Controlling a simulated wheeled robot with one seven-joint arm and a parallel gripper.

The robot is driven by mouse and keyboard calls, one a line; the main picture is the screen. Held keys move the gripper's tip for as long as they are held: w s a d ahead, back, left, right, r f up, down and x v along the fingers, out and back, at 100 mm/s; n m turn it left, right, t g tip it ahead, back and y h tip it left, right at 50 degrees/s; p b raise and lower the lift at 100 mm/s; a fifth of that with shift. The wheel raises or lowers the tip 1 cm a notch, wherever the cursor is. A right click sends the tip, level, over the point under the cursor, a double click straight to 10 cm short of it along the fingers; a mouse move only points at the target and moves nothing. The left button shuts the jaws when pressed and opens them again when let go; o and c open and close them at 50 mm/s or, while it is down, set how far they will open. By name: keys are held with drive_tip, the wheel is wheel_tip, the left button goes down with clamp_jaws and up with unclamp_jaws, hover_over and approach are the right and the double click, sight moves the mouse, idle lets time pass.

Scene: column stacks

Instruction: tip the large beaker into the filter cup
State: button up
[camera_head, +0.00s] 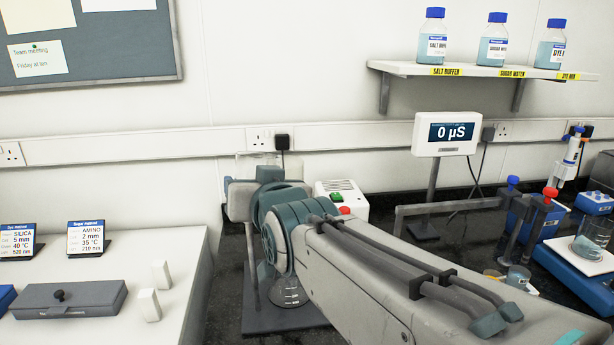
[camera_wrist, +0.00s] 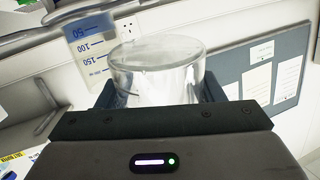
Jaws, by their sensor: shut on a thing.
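My gripper (camera_wrist: 155,95) is shut on a clear glass beaker (camera_wrist: 156,68), which sits between the dark fingers in the wrist view. The beaker looks clear, and I make out no liquid in it. The wrist view is heavily rolled, so its exact tilt is hard to tell. Beside it on the left is a bluish see-through piece with a scale of 50, 100 and 150 (camera_wrist: 90,45); it may be the filter cup, but I cannot tell. In the head view my arm hides most of this, and a conical flask (camera_head: 289,292) shows below my wrist.
A dark stand base (camera_head: 262,318) lies under the flask. A white box with a green switch (camera_head: 342,194) stands just behind my arm. A meter reading 0 µS (camera_head: 446,133) stands right of it. Another beaker (camera_head: 589,247) sits on a blue device at far right.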

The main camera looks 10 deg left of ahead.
drive_tip(key=shift+s+a+f+n+t+b, duration=0.15)
drive_tip(key=shift+f+b, duration=0.55)
drive_tip(key=shift+b, duration=0.35)
drive_tip(key=shift+s+d+f+n+t+b, duration=0.15)
drive_tip(key=shift+f+b, duration=0.55)
drive_tip(key=shift+b, duration=0.35)
drive_tip(key=shift+a+b, duration=0.15)
drive_tip(key=shift+b, duration=0.7)
drive_tip(key=shift+s+a+n+t+y+b, duration=0.15)
drive_tip(key=shift+n+t+y+b, duration=0.25)
drive_tip(key=shift+b, duration=0.7)
drive_tip(key=shift+s+r+n+b, duration=0.1)
drive_tip(key=shift+s+n+b, duration=0.15)
drive_tip(key=shift+b, duration=0.35)
